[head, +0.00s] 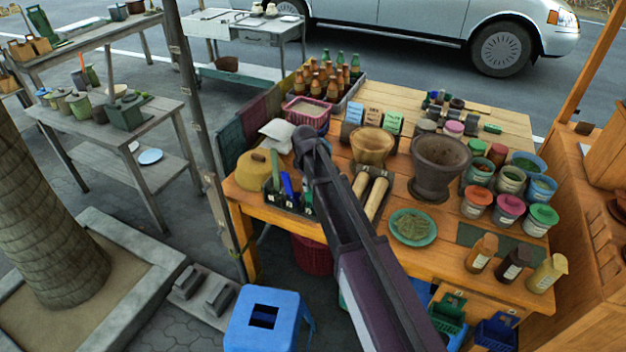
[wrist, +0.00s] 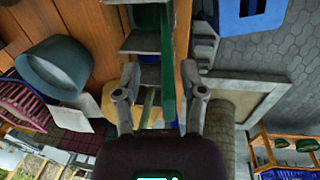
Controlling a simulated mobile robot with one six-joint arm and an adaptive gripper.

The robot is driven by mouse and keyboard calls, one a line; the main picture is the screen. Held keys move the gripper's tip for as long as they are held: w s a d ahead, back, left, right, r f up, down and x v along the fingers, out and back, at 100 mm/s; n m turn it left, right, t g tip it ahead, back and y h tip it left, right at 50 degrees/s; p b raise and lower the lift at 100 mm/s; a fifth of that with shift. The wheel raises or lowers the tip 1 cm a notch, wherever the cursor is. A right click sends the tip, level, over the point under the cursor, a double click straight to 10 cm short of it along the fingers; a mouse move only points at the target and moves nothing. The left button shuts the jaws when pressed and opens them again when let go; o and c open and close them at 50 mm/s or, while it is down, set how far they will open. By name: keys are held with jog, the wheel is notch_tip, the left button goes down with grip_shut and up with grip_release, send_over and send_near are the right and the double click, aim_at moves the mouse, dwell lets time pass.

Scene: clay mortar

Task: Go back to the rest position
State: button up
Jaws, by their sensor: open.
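My gripper (wrist: 160,92) is open in the wrist view, with its two fingers apart and nothing held between them. A compartmented holder with green parts (wrist: 167,60) shows beyond the fingers. In the head view my arm reaches over the wooden table (head: 510,120); the gripper's fingers cannot be made out there. A dark clay mortar (head: 437,175) stands upright on the table, right of my arm. A tan mortar (head: 373,147) stands between it and the arm. Two pale pestles (head: 375,197) lie in a tray beside the arm.
A caddy with blue and green items (head: 287,190) is left of my arm. A green plate of leaves (head: 413,227), several lidded jars (head: 476,202) and a crate of bottles (head: 330,80) crowd the table. A blue stool (head: 262,318) and a post (head: 190,110) stand left of it.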

jog(key=shift+d, duration=0.1)
jog(key=shift+s+d, duration=0.1)
jog(key=shift+d, duration=0.15)
jog(key=s+d+m+g, duration=0.1)
jog(key=s+d+m, duration=1.3)
jog(key=s+d, duration=0.7)
jog(key=d, duration=0.3)
jog(key=shift+s+d+g+y, duration=0.2)
jog(key=shift+d+g+y, duration=0.1)
jog(key=shift+g, duration=0.1)
